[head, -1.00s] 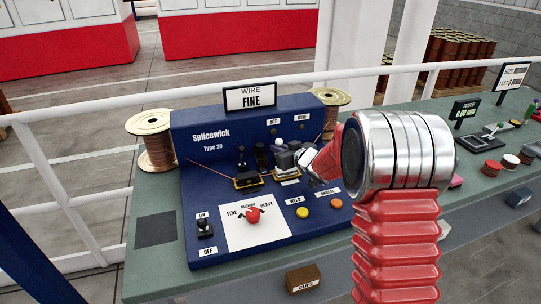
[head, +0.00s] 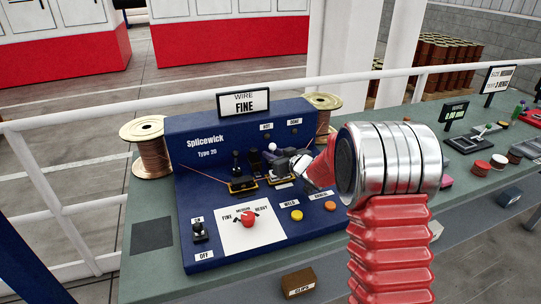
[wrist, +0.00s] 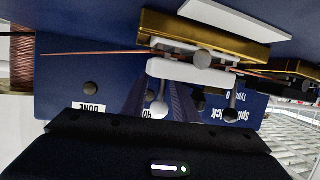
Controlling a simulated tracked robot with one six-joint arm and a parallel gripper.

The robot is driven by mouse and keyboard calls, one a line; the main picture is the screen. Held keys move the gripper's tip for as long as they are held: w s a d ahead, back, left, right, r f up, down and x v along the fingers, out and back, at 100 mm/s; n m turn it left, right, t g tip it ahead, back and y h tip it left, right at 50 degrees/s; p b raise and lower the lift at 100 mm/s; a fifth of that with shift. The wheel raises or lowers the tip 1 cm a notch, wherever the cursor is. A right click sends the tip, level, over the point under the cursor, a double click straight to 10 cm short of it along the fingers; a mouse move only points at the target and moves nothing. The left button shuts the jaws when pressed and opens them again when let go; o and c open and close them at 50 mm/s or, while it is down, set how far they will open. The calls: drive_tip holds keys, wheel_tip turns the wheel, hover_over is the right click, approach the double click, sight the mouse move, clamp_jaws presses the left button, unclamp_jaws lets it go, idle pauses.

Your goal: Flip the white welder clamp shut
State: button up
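The white welder clamp is on the sloped blue Splicewick panel (head: 205,165). The wrist view shows the white knob (wrist: 158,110) on a short stem beside the white clamp bar (wrist: 190,71), over a brass base (wrist: 205,38). My gripper (head: 297,160) reaches in from the right, and its fingertips are hard to make out there. In the wrist view the dark fingers of my gripper (wrist: 160,100) are apart, one on each side of the knob. I cannot tell whether they touch it.
A black-knobbed lever (head: 236,158) stands left of the white clamp; it also shows in the wrist view (wrist: 231,115). A red selector knob (head: 248,219), a yellow button (head: 296,215) and an orange button (head: 330,206) sit lower on the panel. Copper wire (wrist: 95,53) runs into the clamp.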

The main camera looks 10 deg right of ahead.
drive_tip(key=shift+s+a+r, duration=0.1)
drive_tip(key=shift+a, duration=0.05)
drive_tip(key=v, duration=1.3)
drive_tip(key=shift+s, duration=0.25)
drive_tip(key=s+a+r+g+y, duration=0.1)
drive_tip(key=s+a+r+g, duration=0.1)
drive_tip(key=s+a, duration=0.35)
drive_tip(key=s+a+r+g+y, duration=0.1)
drive_tip(key=s+a+r+g, duration=0.1)
drive_tip(key=s, duration=0.7)
drive_tip(key=s+a+r+g, duration=0.2)
drive_tip(key=s+a+g, duration=0.15)
drive_tip(key=s, duration=0.35)
drive_tip(key=s+d+m+h, duration=0.2)
drive_tip(key=s+d, duration=0.3)
drive_tip(key=s, duration=0.3)
drive_tip(key=s+d+f+m+h, duration=0.1)
drive_tip(key=s+d+m+h, duration=0.2)
drive_tip(key=s+d+h, duration=0.2)
drive_tip(key=s+d, duration=0.1)
drive_tip(key=s, duration=0.2)
drive_tip(key=shift+h, duration=0.3)
